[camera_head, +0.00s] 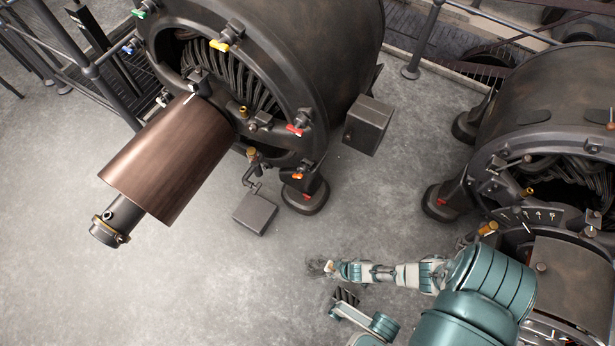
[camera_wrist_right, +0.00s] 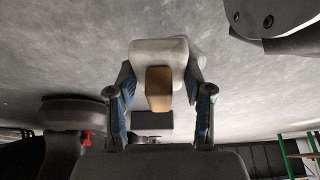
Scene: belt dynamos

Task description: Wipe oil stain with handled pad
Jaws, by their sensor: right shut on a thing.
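My right gripper (camera_head: 336,268) is low over the grey floor in the head view. In the right wrist view my right gripper (camera_wrist_right: 160,84) is shut on the tan handle of the handled pad (camera_wrist_right: 158,50). The pale grey pad lies beyond the fingertips against the floor; I cannot tell whether it touches. In the head view the pad (camera_head: 328,267) is a small pale end at the gripper. A dark oil stain (camera_head: 315,268) shows just left of it, partly covered. The wrist view shows no stain. A dark ribbed end below may be my left gripper; its state is unclear.
A large dynamo (camera_head: 270,60) with a brown belt drum (camera_head: 172,158) stands upper left. A second dynamo (camera_head: 560,110) stands at right. A grey box (camera_head: 255,213) sits by the first one's foot. The floor (camera_head: 200,290) at lower left is clear.

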